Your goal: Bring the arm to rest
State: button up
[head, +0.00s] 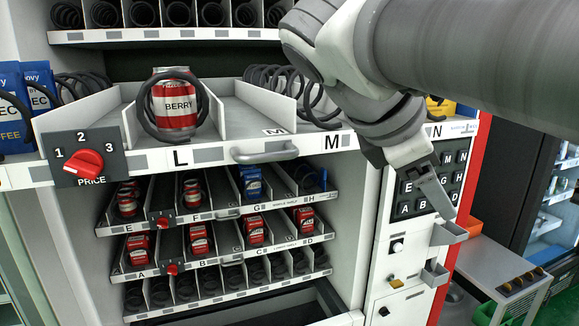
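My arm reaches in from the upper right of the head view, in front of the vending machine (372,250). My gripper (446,208) points down and to the right in front of the letter keypad (411,187), covering part of it. I see the gripper from the side, and its fingertips are too small to tell open from shut. No object shows in it. Just below its tip is a small grey metal tray (447,233); I cannot tell whether they touch.
A wide drawer (230,158) juts out with a red BERRY can (175,106) in a coil and a red PRICE knob (83,163). Lower shelves hold red and blue packs (253,183). A white side table (490,278) stands at right, beside a dark cabinet (540,110).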

jog(key=s+a+f+m+y, duration=0.1)
jog(key=s+f+m+y, duration=0.2)
jog(key=f+m, duration=0.5)
jog(key=s+a+f+m+y, duration=0.2)
jog(key=s+f+m+y, duration=0.2)
jog(key=f+m, duration=0.4)
notch_tip(320, 180, down, 6)
jog(key=shift+s+r+t+y+b, duration=0.1)
jog(key=shift+s+t+y+b, duration=0.05)
jog(key=shift+t+y+b, duration=0.3)
jog(key=shift+a, duration=0.1)
